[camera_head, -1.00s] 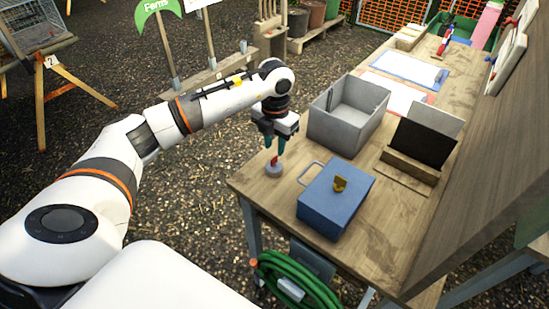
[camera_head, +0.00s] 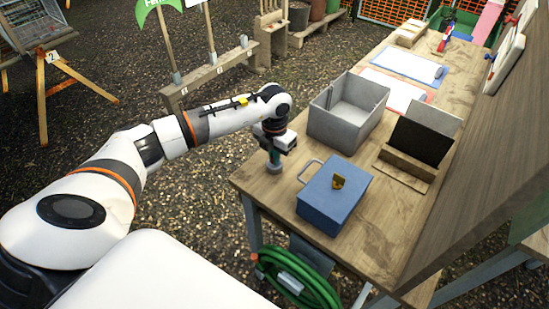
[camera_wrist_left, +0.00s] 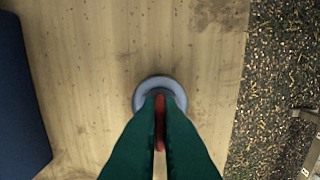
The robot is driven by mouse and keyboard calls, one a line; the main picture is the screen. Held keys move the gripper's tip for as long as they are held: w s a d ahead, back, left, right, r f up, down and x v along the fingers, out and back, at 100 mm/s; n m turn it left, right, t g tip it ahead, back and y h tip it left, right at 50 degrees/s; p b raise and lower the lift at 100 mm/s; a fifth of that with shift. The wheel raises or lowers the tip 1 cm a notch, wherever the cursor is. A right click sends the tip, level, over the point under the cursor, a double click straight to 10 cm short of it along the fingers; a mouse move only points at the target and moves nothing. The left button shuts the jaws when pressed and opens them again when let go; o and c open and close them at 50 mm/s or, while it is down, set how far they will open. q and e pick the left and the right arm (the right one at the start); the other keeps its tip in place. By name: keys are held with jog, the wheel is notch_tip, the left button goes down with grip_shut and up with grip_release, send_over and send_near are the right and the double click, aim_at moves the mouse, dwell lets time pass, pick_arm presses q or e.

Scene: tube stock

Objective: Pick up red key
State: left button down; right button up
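The red key (camera_wrist_left: 160,121) stands upright on a small round grey base (camera_wrist_left: 177,88), which rests at the table's near left corner. In the head view the base (camera_head: 274,169) shows under my left gripper (camera_head: 273,160). In the left wrist view the two green fingers of my left gripper (camera_wrist_left: 160,106) are close together, one on each side of the key, with the red filling the narrow gap between them. The gripper is shut on the key. The key's lower part is hidden by the fingers. My right gripper is not in view.
A blue box with a handle (camera_head: 330,204) stands just right of the gripper. An open grey bin (camera_head: 335,130) is behind it, and a wooden holder with a dark panel (camera_head: 408,165) is farther right. The table edge (camera_head: 236,184) is close on the left.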

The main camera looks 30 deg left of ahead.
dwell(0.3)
pick_arm(q)
notch_tip(320, 180, up, 10)
jog(key=b, duration=0.2)
jog(key=shift+f+b, duration=0.25)
jog(key=shift+b, duration=0.05)
jog(key=shift+f+b, duration=2.3)
jog(key=shift+f, duration=0.9)
jog(key=shift+f, duration=0.15)
jog(key=shift+f+b, duration=0.65)
jog(key=shift+f, duration=0.1)
jog(key=shift+f, duration=0.1)
jog(key=shift+f+b, duration=0.4)
jog(key=shift+f, duration=0.05)
